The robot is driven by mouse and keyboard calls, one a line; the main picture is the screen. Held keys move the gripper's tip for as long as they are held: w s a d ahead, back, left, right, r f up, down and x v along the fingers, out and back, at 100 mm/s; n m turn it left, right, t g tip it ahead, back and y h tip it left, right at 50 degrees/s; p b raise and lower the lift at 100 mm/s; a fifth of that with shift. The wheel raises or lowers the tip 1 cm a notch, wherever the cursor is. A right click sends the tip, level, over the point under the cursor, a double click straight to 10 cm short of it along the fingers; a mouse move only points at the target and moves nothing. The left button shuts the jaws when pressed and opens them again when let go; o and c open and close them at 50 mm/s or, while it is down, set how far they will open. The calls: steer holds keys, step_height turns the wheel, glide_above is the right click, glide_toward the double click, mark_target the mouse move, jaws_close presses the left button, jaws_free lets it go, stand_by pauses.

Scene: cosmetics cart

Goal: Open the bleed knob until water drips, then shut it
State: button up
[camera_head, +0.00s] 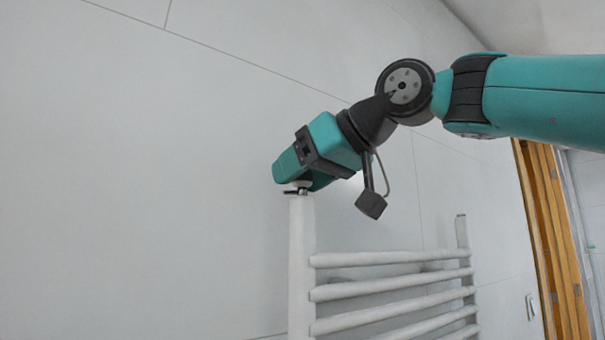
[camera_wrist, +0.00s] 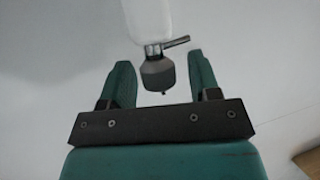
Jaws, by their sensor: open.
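In the wrist view, a dark grey bleed knob (camera_wrist: 158,73) sits on a metal fitting at the end of a white radiator post (camera_wrist: 148,22). A thin metal spout (camera_wrist: 177,41) sticks out sideways from the fitting. My gripper (camera_wrist: 160,75) is open, with one teal finger on each side of the knob and a visible gap to both. In the head view my gripper (camera_head: 297,180) is at the top of the left post of the white towel radiator (camera_head: 301,265). There the knob is mostly hidden by my gripper. No water drops can be made out.
The radiator's horizontal bars (camera_head: 390,291) run to the right below my arm, up to a second post (camera_head: 462,240). A pale tiled wall (camera_head: 150,170) stands behind. A wooden door frame (camera_head: 552,240) is at the far right. The space left of the post is clear.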

steer(key=c, duration=0.9)
